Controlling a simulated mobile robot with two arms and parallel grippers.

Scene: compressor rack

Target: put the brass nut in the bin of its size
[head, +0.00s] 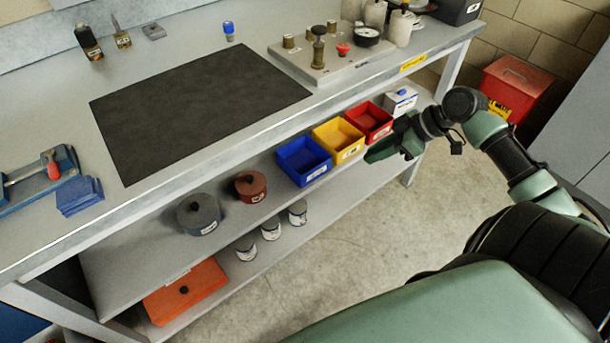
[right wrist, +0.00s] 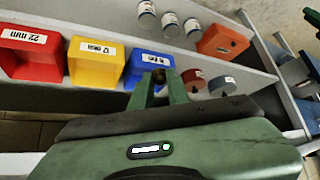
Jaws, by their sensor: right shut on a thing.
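My right gripper (head: 378,150) is beside the front edge of the lower shelf, near the red bin (head: 368,122) and the yellow bin (head: 338,141). In the right wrist view its fingers (right wrist: 160,88) are closed on a small brass-coloured piece, the brass nut (right wrist: 159,76), mostly hidden between the tips. The blue bin (head: 304,161) stands left of the yellow one in the head view. In the right wrist view the red bin's label reads 22 mm; the yellow and blue labels are too small to read surely. My left gripper is out of view.
A white box (head: 400,100) stands beside the red bin. A dark red pot (head: 251,187) and a grey pot (head: 198,214) share the shelf. The bench top (head: 250,125) overhangs the bins from behind. The floor in front is clear.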

